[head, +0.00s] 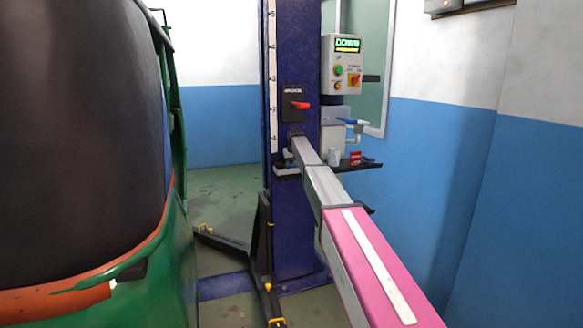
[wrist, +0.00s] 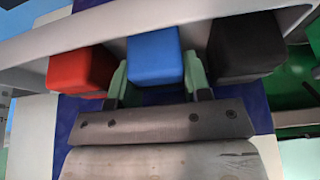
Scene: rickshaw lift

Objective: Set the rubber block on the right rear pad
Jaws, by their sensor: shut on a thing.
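My gripper (wrist: 157,82) has its two green fingers on either side of a blue block (wrist: 154,50) in the wrist view and is shut on it. A red block (wrist: 80,72) is to the left of the fingers and a black block (wrist: 246,46) to the right, all three in a row by a pale ledge (wrist: 190,15). I cannot tell by look which block is rubber. In the head view a red block (head: 355,157) shows on a dark shelf (head: 345,170) on the blue lift column (head: 294,225). The right rear pad cannot be made out.
A green and black rickshaw (head: 85,130) fills the left side. Dark lift arms with yellow parts (head: 265,265) lie low by the column's foot. A control box (head: 341,63) reads DOWN. Blue and white walls close the right side.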

